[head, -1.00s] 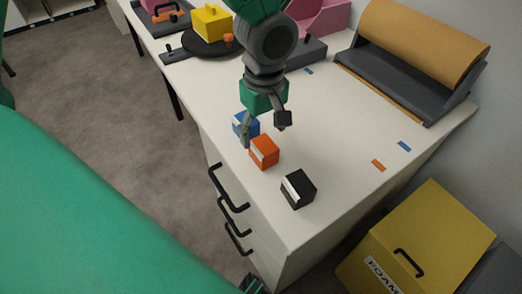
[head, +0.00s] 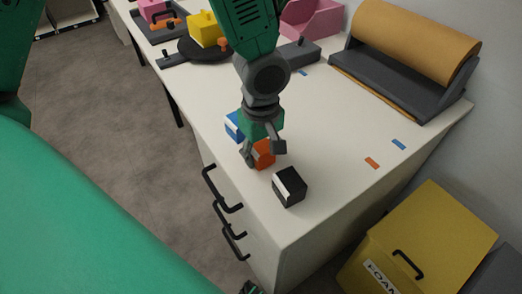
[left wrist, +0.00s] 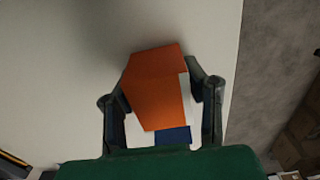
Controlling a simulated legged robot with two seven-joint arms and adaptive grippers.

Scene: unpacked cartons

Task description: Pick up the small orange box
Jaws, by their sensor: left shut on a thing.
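The small orange box (head: 265,159) is near the front edge of the white table, between a blue box (head: 235,127) and a black box (head: 290,187). My left gripper (head: 263,152) reaches down over the orange box with one finger on each side, shut on it. In the left wrist view the orange box (left wrist: 153,88) sits between the two fingers (left wrist: 158,92). The blue box (left wrist: 174,135) shows partly behind it. I cannot tell whether the orange box is clear of the tabletop.
The table (head: 335,130) is clear to the right, apart from small flat orange and blue marks. A paper roll holder (head: 400,90) stands at the back right. A yellow foam bin (head: 420,240) stands beside the table. Drawer handles (head: 222,190) stick out in front.

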